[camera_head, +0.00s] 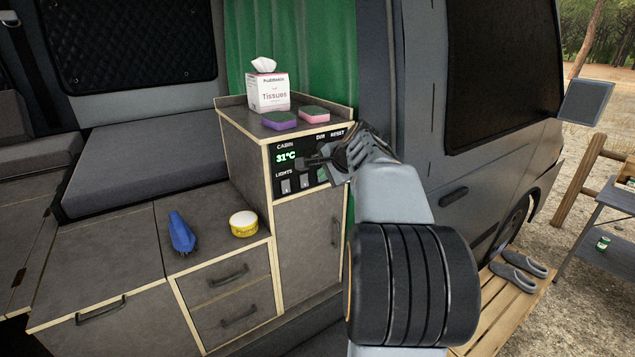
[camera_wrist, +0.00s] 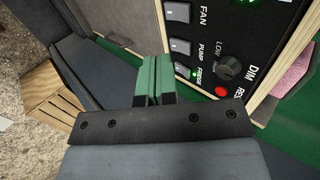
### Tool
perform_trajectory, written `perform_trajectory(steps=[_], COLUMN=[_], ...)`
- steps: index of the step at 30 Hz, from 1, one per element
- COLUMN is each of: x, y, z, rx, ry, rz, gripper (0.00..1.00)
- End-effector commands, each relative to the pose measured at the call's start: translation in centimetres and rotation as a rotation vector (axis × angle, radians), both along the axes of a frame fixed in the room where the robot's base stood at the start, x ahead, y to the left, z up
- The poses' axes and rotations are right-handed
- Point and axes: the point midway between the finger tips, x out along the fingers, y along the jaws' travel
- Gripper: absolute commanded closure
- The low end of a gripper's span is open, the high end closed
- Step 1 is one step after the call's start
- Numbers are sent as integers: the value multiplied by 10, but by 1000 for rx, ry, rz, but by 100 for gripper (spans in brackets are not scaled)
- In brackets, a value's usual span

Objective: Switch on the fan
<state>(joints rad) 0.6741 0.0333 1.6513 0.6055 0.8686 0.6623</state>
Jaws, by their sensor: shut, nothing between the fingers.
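The dark control panel (camera_head: 297,158) is set in the cabinet front and reads 31°C under CABIN. The grey fan switch (camera_wrist: 178,12) shows beside its FAN label at the top of the wrist view; I cannot tell its position. The pump switch (camera_wrist: 180,47) and fridge switch (camera_wrist: 186,72) follow below it, with a small green light by the fridge one. My gripper (camera_wrist: 152,93) is shut and empty, its green fingertips pictured just left of the pump and fridge switches. In the head view my gripper (camera_head: 322,171) covers the panel's right part. Contact is unclear.
The black DIM knob (camera_wrist: 230,68) and red RESET button (camera_wrist: 221,92) are near the switches. A tissue box (camera_head: 268,93), purple sponge (camera_head: 279,121) and pink sponge (camera_head: 314,115) stand on the cabinet top. A blue brush (camera_head: 181,233) and yellow tub (camera_head: 243,224) lie on the lower counter.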

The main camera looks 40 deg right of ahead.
Motion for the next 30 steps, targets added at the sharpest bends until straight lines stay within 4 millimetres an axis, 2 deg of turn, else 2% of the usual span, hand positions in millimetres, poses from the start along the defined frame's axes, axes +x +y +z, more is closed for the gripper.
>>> perform_trajectory(steps=[3,9,23,26,29,30], x=[-11,-21,-22,-25,-39,-48], y=[0,2,6,33,85,109], z=[12,22,23,14,-8,-20], rx=[-3,-1,-6,-58,-178,-241], ry=[-2,-1,5,39,111,144], rz=[-1,3,15,97,282,378], gripper=[100,100,100,100,100,100])
